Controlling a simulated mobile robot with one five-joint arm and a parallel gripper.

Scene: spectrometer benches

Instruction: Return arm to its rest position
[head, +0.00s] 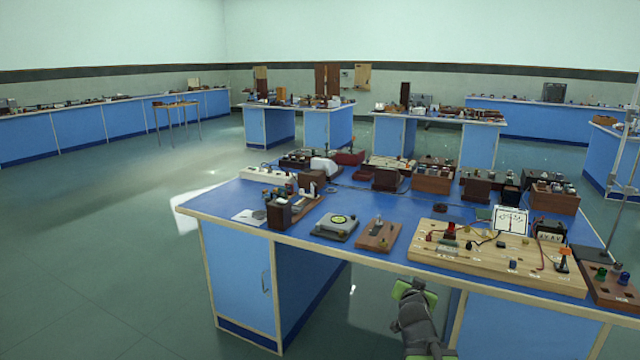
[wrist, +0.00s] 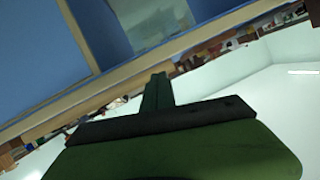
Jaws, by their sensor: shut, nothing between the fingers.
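My gripper (head: 415,288) is at the bottom of the head view, in front of the near blue bench (head: 235,268) and below its top edge. It looks empty and apart from the bench. In the wrist view my gripper (wrist: 158,80) shows its dark fingers together, with nothing between them. The bench front (wrist: 40,60) lies beyond the fingers in that tilted view. Part of my arm shows below the gripper in the head view, and the rest is out of the frame.
A wooden circuit board (head: 480,262) and a brown block with a knob (head: 378,236) lie near the bench's front edge. Several instruments stand behind them. A retort stand (head: 622,165) rises at the right. Open floor (head: 90,250) lies to the left.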

